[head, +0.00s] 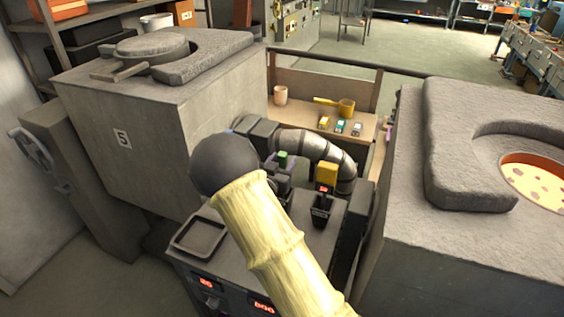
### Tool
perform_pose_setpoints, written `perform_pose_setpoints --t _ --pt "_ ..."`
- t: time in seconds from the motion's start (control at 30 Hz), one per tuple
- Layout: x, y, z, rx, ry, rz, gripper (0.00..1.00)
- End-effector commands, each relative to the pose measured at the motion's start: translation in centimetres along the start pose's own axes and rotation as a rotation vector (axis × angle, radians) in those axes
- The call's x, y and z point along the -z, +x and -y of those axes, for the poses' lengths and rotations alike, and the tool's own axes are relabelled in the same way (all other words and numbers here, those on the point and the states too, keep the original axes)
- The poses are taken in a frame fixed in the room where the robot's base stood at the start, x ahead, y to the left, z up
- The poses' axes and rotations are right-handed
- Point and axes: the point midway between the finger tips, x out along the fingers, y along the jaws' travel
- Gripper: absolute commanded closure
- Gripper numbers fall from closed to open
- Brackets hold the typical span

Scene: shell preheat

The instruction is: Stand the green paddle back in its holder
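A small green block, seemingly the top of the green paddle (283,160), shows among dark parts just right of my arm's dark round joint. I cannot tell whether these parts are a holder or my gripper. The paddle's lower part is hidden. A yellow paddle (327,172) stands upright to its right, above a black holder (321,210) on the grey console. My arm, in a pale yellow sleeve, crosses the console from the lower right and hides much of it. My gripper's fingers cannot be made out.
A shallow empty tray (200,234) lies on the console's left. A furnace marked 5 (170,120) stands left, and another with a round glowing opening (475,240) stands right. A curved metal pipe (310,147) runs behind the console.

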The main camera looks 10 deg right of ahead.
Motion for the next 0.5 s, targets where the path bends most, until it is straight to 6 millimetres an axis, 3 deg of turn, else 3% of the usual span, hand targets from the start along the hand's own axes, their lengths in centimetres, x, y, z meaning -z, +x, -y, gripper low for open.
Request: perform_pose_setpoints --t 0.37,0.5 --pt "0.4 -0.1 0.0 0.001 0.000 0.000 0.53" --pt "0.2 -2.0 0.1 0.001 0.000 0.001 0.53"
